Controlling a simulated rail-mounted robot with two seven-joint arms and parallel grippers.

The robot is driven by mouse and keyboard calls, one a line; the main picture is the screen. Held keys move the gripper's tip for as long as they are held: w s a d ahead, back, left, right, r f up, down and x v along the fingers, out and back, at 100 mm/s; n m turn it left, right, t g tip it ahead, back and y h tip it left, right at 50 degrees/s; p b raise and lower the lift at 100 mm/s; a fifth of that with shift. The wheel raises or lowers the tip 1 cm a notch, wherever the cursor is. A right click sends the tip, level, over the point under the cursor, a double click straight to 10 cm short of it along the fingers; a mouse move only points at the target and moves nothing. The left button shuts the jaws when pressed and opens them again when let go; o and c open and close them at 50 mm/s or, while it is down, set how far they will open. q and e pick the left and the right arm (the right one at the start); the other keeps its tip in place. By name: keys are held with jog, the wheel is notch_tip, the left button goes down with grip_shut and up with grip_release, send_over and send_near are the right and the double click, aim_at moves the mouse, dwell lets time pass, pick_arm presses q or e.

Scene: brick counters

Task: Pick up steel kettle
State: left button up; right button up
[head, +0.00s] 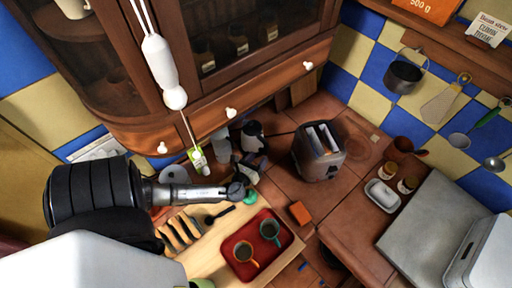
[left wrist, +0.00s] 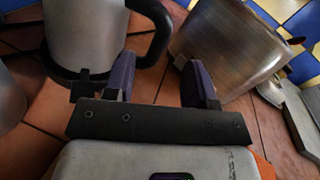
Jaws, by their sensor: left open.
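The steel kettle, a grey metal vessel with a black handle (left wrist: 90,30), stands at the upper left of the left wrist view. In the head view it seems to be the pale and black vessel (head: 252,132) left of the toaster. My left gripper (left wrist: 155,75) is open, with its two dark fingers apart. Its left finger is close to the kettle's handle; I cannot tell whether they touch. Nothing is visibly held between the fingers. In the head view my left gripper (head: 256,162) is small and just in front of the kettle. My right gripper is not in view.
A metal toaster (head: 320,152) stands right of the kettle, and is close to the right finger in the left wrist view (left wrist: 225,45). A grey canister (head: 222,143) stands left. A red tray (head: 284,232) with two mugs lies in front. Wooden cabinets (head: 255,85) overhang behind.

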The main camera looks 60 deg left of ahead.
aim_at(256, 141)
pick_arm(q)
jog(key=f+m, duration=0.1)
jog(key=m+h, duration=0.1)
jog(key=shift+w+a+f+m+t, duration=0.3)
jog(key=shift+w+a+f+t, duration=0.05)
jog(key=shift+a+t, duration=0.05)
jog(key=shift+w+a+m, duration=0.2)
jog(key=shift+w+m, duration=0.1)
jog(key=shift+p+x, duration=0.35)
jog(key=shift+x, duration=3.05)
jog(key=shift+d+r, duration=0.1)
grip_shut()
jog(key=shift+r, duration=0.1)
